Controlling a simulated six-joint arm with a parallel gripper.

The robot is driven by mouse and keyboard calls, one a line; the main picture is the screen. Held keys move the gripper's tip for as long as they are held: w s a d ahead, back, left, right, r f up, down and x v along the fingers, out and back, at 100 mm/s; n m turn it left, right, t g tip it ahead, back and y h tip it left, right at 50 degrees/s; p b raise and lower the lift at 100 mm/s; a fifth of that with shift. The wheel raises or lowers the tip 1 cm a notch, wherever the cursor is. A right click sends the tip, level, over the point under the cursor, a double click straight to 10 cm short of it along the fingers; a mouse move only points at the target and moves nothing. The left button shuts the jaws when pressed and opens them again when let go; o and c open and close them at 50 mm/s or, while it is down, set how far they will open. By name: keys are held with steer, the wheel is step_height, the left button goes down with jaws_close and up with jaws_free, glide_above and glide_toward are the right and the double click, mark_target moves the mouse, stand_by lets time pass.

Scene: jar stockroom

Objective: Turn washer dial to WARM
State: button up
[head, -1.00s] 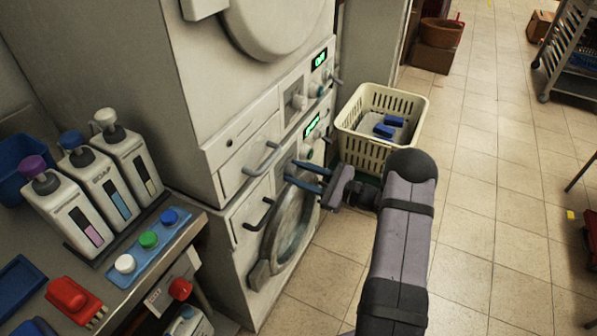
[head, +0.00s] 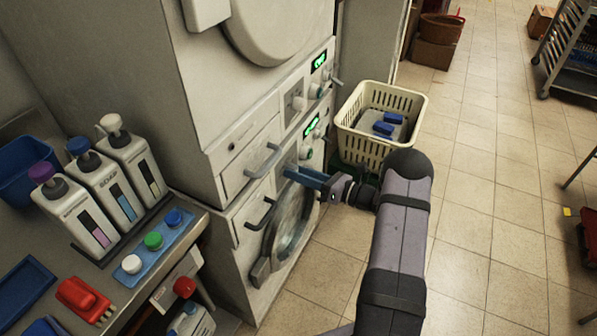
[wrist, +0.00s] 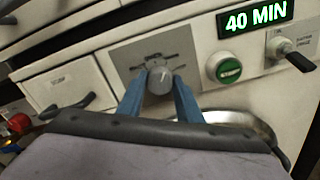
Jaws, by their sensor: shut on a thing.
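The washer dial (wrist: 160,80) is a grey round knob on a grey plate in the wrist view. Its pale mark points up and slightly right. The labels around it are too small to read. My gripper (wrist: 160,86) is shut on the dial, one blue finger on each side. In the head view my gripper (head: 289,172) reaches the washer's control panel from the right, and its fingers hide the dial there. The washer (head: 238,222) is the lower machine, with a round door (head: 287,228) under the panel.
Right of the dial are a green button (wrist: 229,68), a display (wrist: 255,16) reading 40 MIN and a black-tipped lever (wrist: 297,60). A drawer handle (head: 263,160) is to the left. A cream basket (head: 353,145) stands behind my gripper.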

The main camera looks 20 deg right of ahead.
steer(key=shift+m, duration=0.4)
steer(key=o, duration=1)
steer(key=shift+o, duration=0.2)
steer(key=v, duration=0.7)
steer(key=shift+d+b, duration=0.2)
steer(key=shift+b, duration=0.2)
steer(key=shift+s, duration=0.15)
